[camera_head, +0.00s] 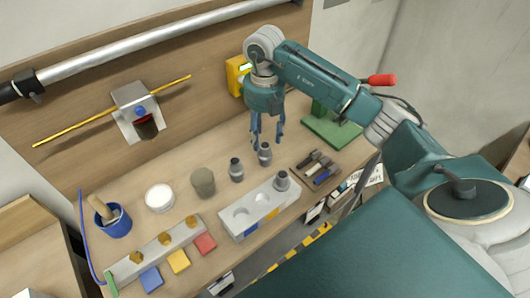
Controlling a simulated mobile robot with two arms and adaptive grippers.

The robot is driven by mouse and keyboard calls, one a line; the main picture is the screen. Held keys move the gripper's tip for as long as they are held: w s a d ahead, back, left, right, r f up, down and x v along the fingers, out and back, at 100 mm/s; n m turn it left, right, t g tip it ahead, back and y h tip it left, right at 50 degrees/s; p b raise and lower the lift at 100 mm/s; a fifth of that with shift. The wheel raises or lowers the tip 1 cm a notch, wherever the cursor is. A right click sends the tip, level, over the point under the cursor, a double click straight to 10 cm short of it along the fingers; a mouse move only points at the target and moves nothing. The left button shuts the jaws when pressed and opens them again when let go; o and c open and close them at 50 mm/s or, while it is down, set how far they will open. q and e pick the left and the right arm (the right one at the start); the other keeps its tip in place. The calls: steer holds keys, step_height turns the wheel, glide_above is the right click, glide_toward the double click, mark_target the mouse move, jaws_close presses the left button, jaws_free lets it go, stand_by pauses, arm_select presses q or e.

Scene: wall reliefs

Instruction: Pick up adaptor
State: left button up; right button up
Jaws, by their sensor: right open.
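Three small grey metal adaptors show on the workbench. One adaptor (264,154) stands upright just below my right gripper. A second adaptor (237,171) stands upright to its left. A third adaptor (282,181) sits at the right end of a pale holder block (254,222), beside two empty round recesses. My right gripper (267,138) points down with its blue fingers apart and nothing between them. Its fingertips appear close above the first adaptor or around its top; I cannot tell whether they touch it. My left gripper is not in view.
A grey-brown cup (203,182), a white round tub (159,198) and a blue pot (114,222) stand to the left. A rail with brass fittings (165,239) lies in front. A dark tray (303,172) and a green device (332,132) are at right.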

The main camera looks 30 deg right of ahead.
mark_target(265, 145)
steer(key=f+p, duration=0.1)
steer(key=f, duration=0.2)
steer(key=shift+s+a+f+p, duration=0.2)
steer(key=shift+s+f+p, duration=0.05)
steer(key=shift+s+p, duration=0.15)
steer(key=shift+f, duration=0.3)
jaws_close()
